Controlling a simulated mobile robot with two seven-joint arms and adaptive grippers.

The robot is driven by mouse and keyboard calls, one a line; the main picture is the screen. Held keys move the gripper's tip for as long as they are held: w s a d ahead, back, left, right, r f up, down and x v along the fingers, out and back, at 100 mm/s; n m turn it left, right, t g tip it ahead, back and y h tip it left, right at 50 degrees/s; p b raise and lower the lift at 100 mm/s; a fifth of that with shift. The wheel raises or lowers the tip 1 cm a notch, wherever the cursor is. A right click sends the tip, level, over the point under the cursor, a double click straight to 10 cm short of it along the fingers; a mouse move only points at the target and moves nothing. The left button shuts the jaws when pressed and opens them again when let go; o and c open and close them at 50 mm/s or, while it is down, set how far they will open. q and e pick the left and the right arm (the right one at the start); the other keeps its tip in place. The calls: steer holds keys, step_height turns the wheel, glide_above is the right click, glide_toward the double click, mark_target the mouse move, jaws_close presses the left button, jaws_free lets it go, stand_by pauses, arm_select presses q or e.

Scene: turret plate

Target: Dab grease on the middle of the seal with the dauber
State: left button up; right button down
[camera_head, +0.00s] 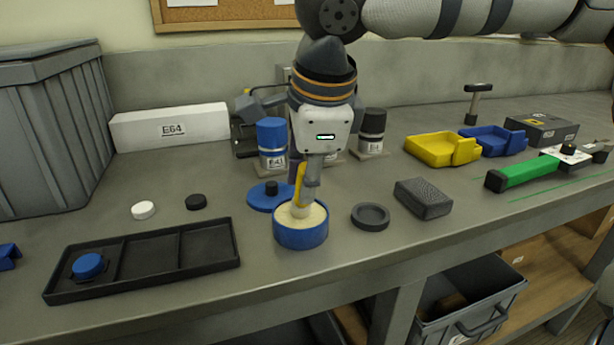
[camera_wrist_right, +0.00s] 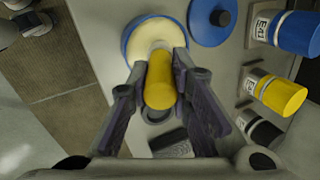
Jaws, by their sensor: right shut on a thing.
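My right gripper (camera_head: 309,180) is shut on the dauber (camera_head: 299,185), which has a yellow handle and a pale head. It also shows between the fingers (camera_wrist_right: 160,68) in the right wrist view, with the yellow handle (camera_wrist_right: 160,88) end towards the camera. The dauber stands nearly upright with its head in the blue pot (camera_head: 301,237) of cream-coloured grease (camera_head: 318,215). How deep the head sits is hard to tell. A dark round ring-like piece (camera_head: 370,216), possibly the seal, lies right of the pot. My left gripper is not in view.
A blue lid with a black knob (camera_head: 268,197) lies behind the pot. A black compartment tray (camera_head: 150,262) holds a blue cap at left. A dark block (camera_head: 423,198) lies at right. Labelled blue (camera_head: 271,135) and black (camera_head: 372,125) bottles stand behind.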

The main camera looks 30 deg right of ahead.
steer(key=shift+f, duration=0.2)
stand_by(0.3)
steer(key=shift+r, duration=3.65)
